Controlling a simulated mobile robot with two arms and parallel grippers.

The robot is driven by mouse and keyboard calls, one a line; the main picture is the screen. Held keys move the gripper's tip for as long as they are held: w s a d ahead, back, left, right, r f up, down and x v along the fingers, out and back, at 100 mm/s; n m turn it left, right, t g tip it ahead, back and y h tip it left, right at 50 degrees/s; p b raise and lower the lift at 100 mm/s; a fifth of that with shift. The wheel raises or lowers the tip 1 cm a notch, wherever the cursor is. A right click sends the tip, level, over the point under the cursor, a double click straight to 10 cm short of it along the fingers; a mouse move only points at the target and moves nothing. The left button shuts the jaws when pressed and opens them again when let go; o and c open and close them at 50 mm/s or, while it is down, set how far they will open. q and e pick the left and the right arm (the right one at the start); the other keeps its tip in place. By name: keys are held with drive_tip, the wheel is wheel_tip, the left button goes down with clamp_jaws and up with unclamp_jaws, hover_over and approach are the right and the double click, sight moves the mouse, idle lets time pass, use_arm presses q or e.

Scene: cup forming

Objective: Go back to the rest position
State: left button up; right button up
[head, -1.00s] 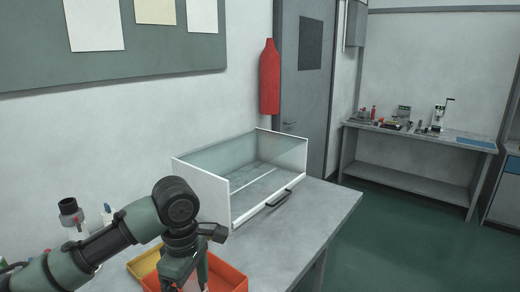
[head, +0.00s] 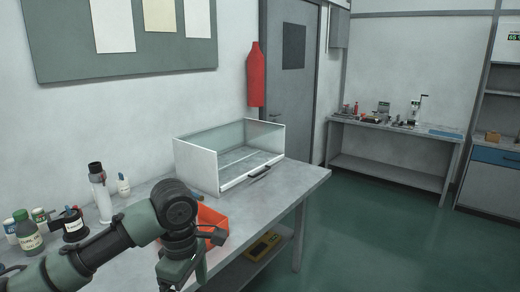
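My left arm comes in from the lower left and its gripper (head: 182,272) points down at the bottom of the view, in front of the bench. Its fingers are dark and partly cut off by the frame edge, so I cannot tell if they are open or shut. My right gripper is not in view.
A yellow case (head: 262,245) is on the lower shelf. A far bench (head: 390,165) stands across open green floor (head: 370,240).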

use_arm(q)
drive_tip(key=w+d+f+m+t+h, duration=0.15)
drive_tip(key=w+f, duration=0.25)
drive_tip(key=f, duration=0.4)
drive_tip(key=w+d+f+m+h, duration=0.1)
drive_tip(key=w+f+h, duration=0.15)
drive_tip(key=f, duration=0.65)
drive_tip(key=s+a+f+m+t+y, duration=0.1)
drive_tip(key=s+a+f+m, duration=0.1)
drive_tip(key=f, duration=0.9)
drive_tip(key=s+a+f+m+t+y, duration=0.1)
drive_tip(key=s+a+f+m, duration=0.15)
drive_tip(key=f, duration=0.95)
drive_tip(key=s+a+f+m+g+y, duration=0.1)
drive_tip(key=s+a+f+m, duration=0.15)
drive_tip(key=s+f, duration=0.65)
drive_tip(key=s+a+f+m, duration=0.2)
drive_tip(key=s+a+f, duration=0.1)
drive_tip(key=s+f, duration=0.55)
drive_tip(key=s+f+m, duration=0.2)
drive_tip(key=s, duration=1.1)
drive_tip(key=s+a+f+m+g+y, duration=0.1)
drive_tip(key=s+f+m, duration=0.2)
drive_tip(key=s, duration=1)
drive_tip(key=shift+f, duration=0.25)
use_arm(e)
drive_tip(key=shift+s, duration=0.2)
